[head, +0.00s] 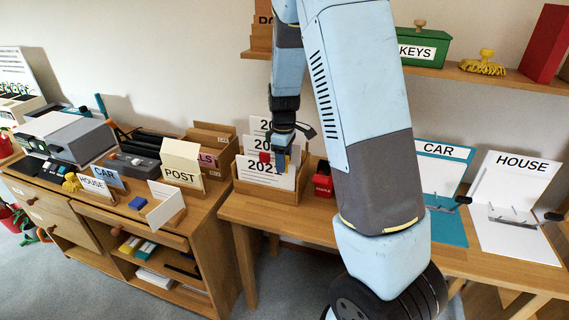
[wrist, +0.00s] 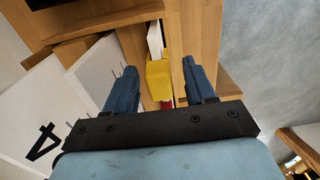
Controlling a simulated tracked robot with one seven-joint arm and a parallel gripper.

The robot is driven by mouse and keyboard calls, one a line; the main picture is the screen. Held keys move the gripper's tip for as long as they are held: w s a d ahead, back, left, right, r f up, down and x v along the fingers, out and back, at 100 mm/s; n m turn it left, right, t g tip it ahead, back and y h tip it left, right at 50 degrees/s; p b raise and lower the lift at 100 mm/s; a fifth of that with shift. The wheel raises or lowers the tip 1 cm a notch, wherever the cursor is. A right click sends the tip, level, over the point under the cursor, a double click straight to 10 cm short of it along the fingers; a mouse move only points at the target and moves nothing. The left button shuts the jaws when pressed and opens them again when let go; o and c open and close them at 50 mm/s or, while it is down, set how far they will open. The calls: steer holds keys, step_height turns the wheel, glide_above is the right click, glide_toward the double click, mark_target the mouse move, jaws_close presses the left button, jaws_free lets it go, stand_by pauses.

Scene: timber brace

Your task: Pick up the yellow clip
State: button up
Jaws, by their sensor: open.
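A yellow blocky piece (wrist: 158,80), which looks like the yellow clip, shows between my fingers in the wrist view, by a wooden edge. A small red part shows just below it. My gripper (wrist: 159,68) has two blue fingers, spread apart on either side of the yellow piece. I cannot tell whether either finger touches it. In the head view my gripper (head: 281,147) hangs in front of the year cards (head: 263,173) in their wooden box. A little yellow shows near the fingertips there, mostly hidden.
The wooden box (head: 268,189) stands on the table's left end, with a red box (head: 323,180) just right of it. A dresser (head: 160,238) with a POST holder (head: 181,163) stands to the left. CAR (head: 447,215) and HOUSE (head: 515,195) boards stand at right.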

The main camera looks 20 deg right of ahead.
steer(key=shift+f, duration=0.35)
jaws_close()
stand_by(0.3)
steer(key=shift+r, duration=0.1)
